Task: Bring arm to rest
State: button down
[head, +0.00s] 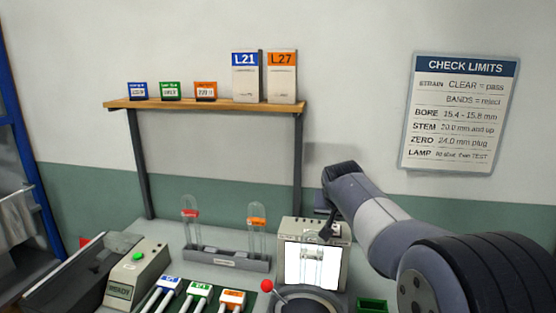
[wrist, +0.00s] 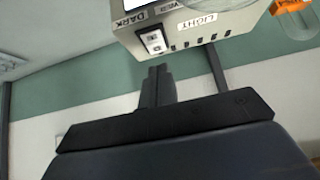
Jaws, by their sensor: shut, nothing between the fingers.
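My arm (head: 375,215) reaches in from the right in the head view, bent in front of the back wall. My gripper (head: 325,234) is small and dark there, close in front of the white box with the lit screen (head: 289,262). In the wrist view my gripper (wrist: 157,72) shows its two fingers shut together with nothing between them. The switch side of the box (wrist: 185,38), with DARK and LIGHT labels, lies just beyond the fingertips. I cannot tell whether they touch it.
Two tubes stand upright in a grey rack (head: 225,260) left of the box. A red-knobbed lever (head: 266,286) stands in front. A READY unit (head: 137,270) and labelled tools (head: 198,293) are at the left. A shelf (head: 210,105) and limits sign (head: 459,112) are behind.

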jog(key=shift+w+d+r+g+b, duration=0.1)
jog(key=shift+w+r+g+b, duration=0.25)
jog(key=shift+r+b, duration=0.1)
jog(key=shift+v, duration=1.1)
jog(key=shift+f, duration=0.1)
